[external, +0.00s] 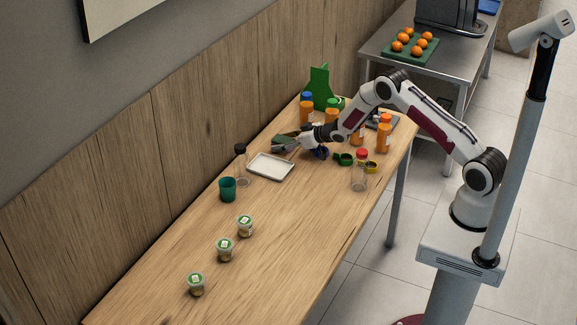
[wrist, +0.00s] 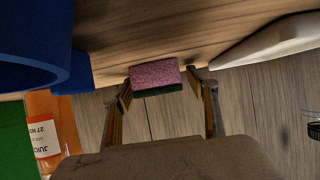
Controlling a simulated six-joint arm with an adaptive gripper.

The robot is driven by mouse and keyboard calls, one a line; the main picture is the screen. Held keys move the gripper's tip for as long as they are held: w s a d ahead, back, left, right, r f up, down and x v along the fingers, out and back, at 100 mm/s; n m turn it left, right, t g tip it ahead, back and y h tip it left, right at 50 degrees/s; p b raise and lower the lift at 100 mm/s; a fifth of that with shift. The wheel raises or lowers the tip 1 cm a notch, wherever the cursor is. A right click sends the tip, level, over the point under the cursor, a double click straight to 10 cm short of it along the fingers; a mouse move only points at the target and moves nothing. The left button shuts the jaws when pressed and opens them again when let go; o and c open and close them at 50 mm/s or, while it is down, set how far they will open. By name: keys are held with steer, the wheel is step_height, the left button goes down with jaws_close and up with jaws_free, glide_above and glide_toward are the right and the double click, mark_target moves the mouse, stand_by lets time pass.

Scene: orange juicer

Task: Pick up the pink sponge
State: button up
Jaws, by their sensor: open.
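The pink sponge (wrist: 154,75) has a dark green layer along one side. In the wrist view it lies on the wooden table, near the table's edge by the panelled wall. My gripper (wrist: 167,92) is open, with one finger on each side of the view and the sponge in line with the gap between them. I cannot tell whether either finger touches the sponge. In the external view my gripper (external: 281,146) is low over the far part of the table, by the wall. The pink face is not clearly seen there.
A white tray (external: 271,167) lies close to my gripper; its edge shows in the wrist view (wrist: 270,42). A blue round object (wrist: 30,45) and a juice bottle (wrist: 46,132) are at the wrist view's left. Several bottles crowd behind; the table's near part is mostly clear.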

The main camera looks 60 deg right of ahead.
mark_target(283, 139)
stand_by(0.3)
steer(key=c, duration=0.8)
steer(key=shift+r, duration=5)
